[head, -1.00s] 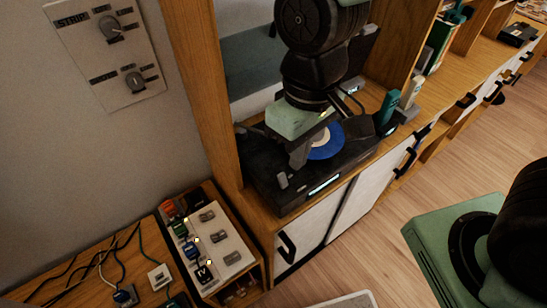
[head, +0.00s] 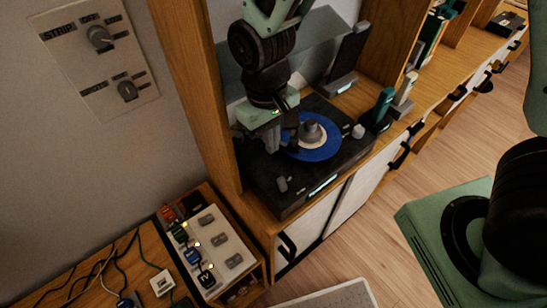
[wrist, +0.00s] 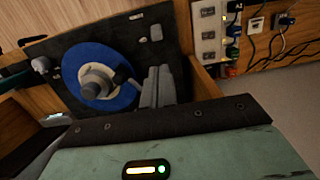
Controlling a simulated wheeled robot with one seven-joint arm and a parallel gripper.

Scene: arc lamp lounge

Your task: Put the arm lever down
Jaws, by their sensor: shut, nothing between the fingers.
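The black turntable (head: 319,187) stands on the wooden cabinet, with a blue disc (head: 322,148) and a grey centre piece (head: 311,131) on it. The disc (wrist: 78,62) also shows in the wrist view. A small grey lever-like control (head: 283,184) sits at the deck's front left corner; small grey parts (wrist: 137,16) show at the deck's edge in the wrist view. I cannot tell for certain which part is the arm lever, or its position. My gripper (head: 271,145) is shut and empty, over the left part of the deck beside the disc. Its grey fingers (wrist: 158,87) lie together in the wrist view.
A wooden upright (head: 195,90) stands close left of my gripper. Teal and grey upright objects (head: 383,106) stand right of the deck. A dark device on a stand (head: 348,58) is behind it. A switch box with cables (head: 213,240) is at lower left, below a wall panel (head: 95,50).

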